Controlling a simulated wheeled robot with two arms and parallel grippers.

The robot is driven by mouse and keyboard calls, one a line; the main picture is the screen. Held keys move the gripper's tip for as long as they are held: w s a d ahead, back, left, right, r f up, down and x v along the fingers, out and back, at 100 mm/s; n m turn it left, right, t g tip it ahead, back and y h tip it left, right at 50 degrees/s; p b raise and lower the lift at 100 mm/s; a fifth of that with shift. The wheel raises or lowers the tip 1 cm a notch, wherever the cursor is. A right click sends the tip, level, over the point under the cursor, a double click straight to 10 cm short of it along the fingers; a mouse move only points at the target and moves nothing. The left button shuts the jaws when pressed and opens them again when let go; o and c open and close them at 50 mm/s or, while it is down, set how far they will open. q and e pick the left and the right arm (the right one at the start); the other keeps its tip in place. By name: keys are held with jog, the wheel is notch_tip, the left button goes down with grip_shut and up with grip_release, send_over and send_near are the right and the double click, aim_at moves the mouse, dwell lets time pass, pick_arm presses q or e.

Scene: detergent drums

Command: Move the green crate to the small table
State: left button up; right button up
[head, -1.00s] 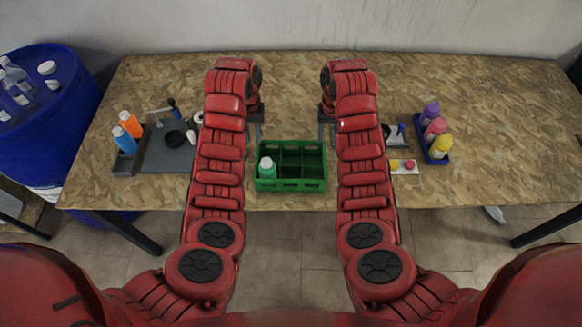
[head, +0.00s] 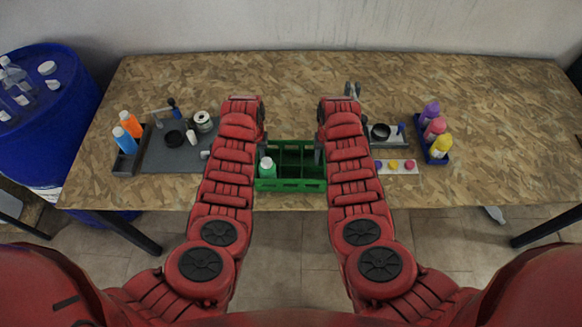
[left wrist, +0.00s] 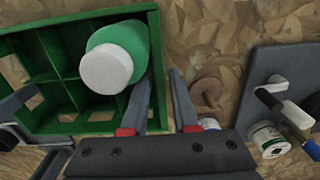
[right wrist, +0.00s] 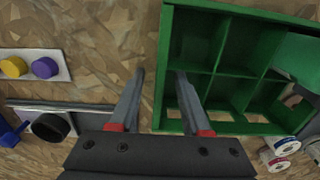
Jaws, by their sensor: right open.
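The green crate (head: 290,185) stands on the wooden table near its front edge, between my arms. It has several compartments. A green bottle with a white cap (head: 267,167) stands in a compartment on its left side, and it also shows in the left wrist view (left wrist: 122,45). My left gripper (left wrist: 160,85) is open, one finger on each side of a crate wall. My right gripper (right wrist: 163,82) is open the same way at the opposite wall (right wrist: 162,60). Neither is closed on it. I cannot identify the small table with certainty.
Left of the crate are a dark grey mat (head: 165,158), a white can (head: 203,121) and a holder with bottles (head: 127,160). On the right are a strip with coloured knobs (head: 397,167) and a blue bottle holder (head: 440,158). A blue drum (head: 40,130) stands left.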

pick_arm(q)
jog(key=c, duration=0.4)
pick_arm(e)
jog(key=c, duration=0.4)
pick_arm(q)
grip_shut()
pick_arm(e)
grip_shut()
dwell(0.4)
